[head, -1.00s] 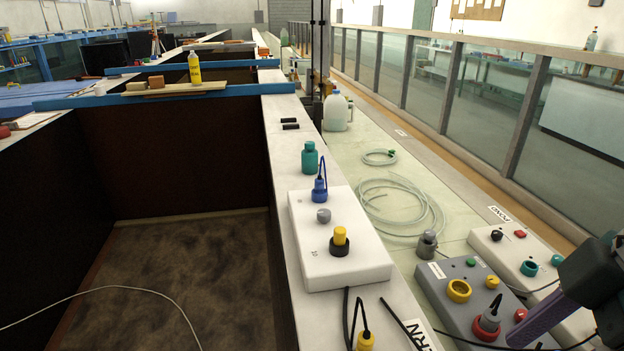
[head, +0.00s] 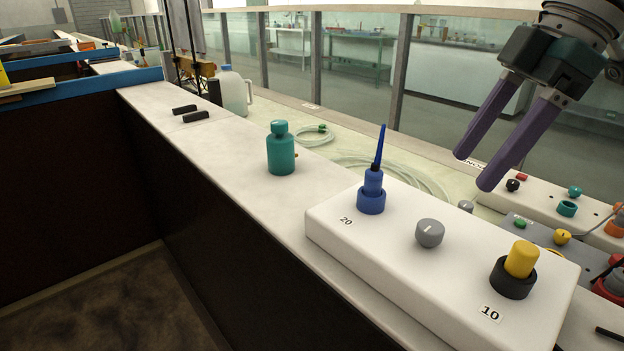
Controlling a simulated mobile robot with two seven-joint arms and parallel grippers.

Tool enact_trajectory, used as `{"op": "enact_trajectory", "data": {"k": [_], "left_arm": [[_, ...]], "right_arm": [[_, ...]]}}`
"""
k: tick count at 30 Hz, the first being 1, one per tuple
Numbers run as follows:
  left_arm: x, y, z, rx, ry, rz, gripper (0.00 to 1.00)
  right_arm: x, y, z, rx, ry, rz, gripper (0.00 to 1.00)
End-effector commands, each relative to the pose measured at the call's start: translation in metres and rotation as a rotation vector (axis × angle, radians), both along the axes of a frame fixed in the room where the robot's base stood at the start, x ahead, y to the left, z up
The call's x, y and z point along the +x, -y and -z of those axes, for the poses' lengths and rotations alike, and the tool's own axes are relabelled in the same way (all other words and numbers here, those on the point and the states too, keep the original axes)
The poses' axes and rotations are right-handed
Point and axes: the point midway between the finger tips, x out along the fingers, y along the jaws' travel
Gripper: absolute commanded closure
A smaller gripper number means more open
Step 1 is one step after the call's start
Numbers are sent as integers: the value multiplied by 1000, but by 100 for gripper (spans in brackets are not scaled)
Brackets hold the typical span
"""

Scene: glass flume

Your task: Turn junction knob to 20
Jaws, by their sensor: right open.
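A white junction box (head: 405,265) sits on the pale flume ledge. Its grey knob (head: 430,233) stands between a blue connector (head: 371,192) beside the label 20 (head: 346,221) and a yellow plug in a black socket (head: 515,270) beside the label 10 (head: 491,313). A light mark shows on the knob's face, but I cannot read its pointing exactly. My right gripper (head: 472,172) is open and empty, with purple fingers pointing down-left. It is above and beyond the box in the picture, apart from the knob. My left gripper is out of view.
A teal bottle (head: 281,150) stands on the ledge left of the box. A white jug (head: 234,92) and coiled clear hose (head: 385,172) are behind. Other boxes (head: 537,203) with coloured sockets are at the right.

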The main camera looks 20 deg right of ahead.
Motion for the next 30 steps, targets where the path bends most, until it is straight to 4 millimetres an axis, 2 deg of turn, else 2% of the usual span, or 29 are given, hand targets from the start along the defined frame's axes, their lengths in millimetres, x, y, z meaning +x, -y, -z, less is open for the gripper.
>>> {"op": "enact_trajectory", "data": {"k": [15,20,27,30], "left_arm": [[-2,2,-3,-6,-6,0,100],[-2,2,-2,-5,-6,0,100],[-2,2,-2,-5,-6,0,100],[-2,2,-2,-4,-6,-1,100]], "right_arm": [[12,-31,78,1,-2,-2,29],[14,-34,87,-1,0,-1,29],[14,-34,88,-2,0,-1,29],[14,-34,88,-2,0,-1,39]]}}
